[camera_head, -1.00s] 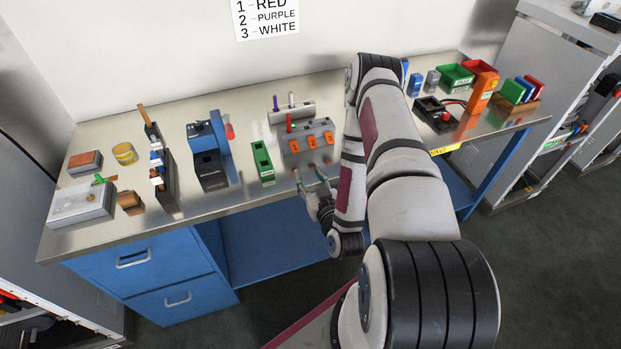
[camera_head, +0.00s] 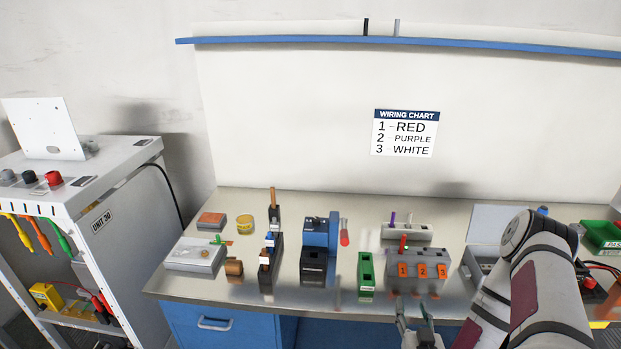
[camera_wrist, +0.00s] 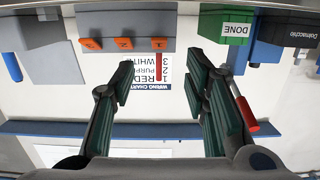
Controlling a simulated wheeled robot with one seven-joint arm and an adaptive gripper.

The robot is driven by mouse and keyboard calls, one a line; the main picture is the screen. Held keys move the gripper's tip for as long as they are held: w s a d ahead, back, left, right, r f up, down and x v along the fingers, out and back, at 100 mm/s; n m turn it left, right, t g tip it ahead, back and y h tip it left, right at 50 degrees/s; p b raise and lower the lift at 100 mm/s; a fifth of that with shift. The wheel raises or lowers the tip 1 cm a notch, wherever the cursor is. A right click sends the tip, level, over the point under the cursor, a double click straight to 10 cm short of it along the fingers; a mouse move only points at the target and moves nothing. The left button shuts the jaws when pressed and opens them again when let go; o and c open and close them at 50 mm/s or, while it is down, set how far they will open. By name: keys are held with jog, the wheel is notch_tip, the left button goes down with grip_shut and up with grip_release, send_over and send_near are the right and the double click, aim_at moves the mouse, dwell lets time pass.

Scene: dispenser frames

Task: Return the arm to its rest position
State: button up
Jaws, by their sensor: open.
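My gripper (camera_head: 416,318) is at the front edge of the bench, in front of the grey block with orange number tags (camera_head: 417,270). In the wrist view my gripper (camera_wrist: 163,80) is open, with nothing between its fingers. My arm rises at the right of the head view and hides part of the bench. A red piece (camera_head: 404,243) stands at slot 1 of the numbered block. A purple piece (camera_head: 392,219) and a white piece stand in the grey holder (camera_head: 420,232) behind it.
A green box (camera_head: 366,272) stands left of the numbered block, and a blue and black device (camera_head: 316,250) further left. The wiring chart (camera_head: 404,133) hangs on the wall under a blue shelf (camera_head: 300,40). A grey cabinet (camera_head: 110,225) with cables stands left of the bench (camera_head: 225,290).

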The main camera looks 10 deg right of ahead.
jog(key=w+a+r+n+g+y+b, duration=0.1)
jog(key=w+a+r+n+g+y, duration=0.15)
jog(key=w+r, duration=0.4)
jog(key=w+a+r+n+g+y, duration=0.1)
jog(key=w+r+n+g+y, duration=0.15)
jog(key=w+r, duration=0.4)
jog(key=s+a+r+g+h, duration=0.1)
jog(key=s+a+r, duration=0.1)
jog(key=s+r, duration=0.35)
jog(key=s+a+r+g+h, duration=0.1)
jog(key=s+a+r, duration=0.1)
jog(key=r, duration=0.7)
jog(key=s+a+r+g, duration=0.1)
jog(key=s+a+r, duration=0.2)
jog(key=s, duration=0.4)
jog(key=s+a+r+m+g+y+b, duration=0.1)
jog(key=s+a+r, duration=0.2)
jog(key=s, duration=0.4)
jog(key=s+a+r+g, duration=0.1)
jog(key=s+r, duration=0.3)
jog(key=s, duration=0.4)
jog(key=shift+a+m+y, duration=0.3)
jog(key=shift+a+m, duration=0.1)
jog(key=shift+a, duration=0.5)
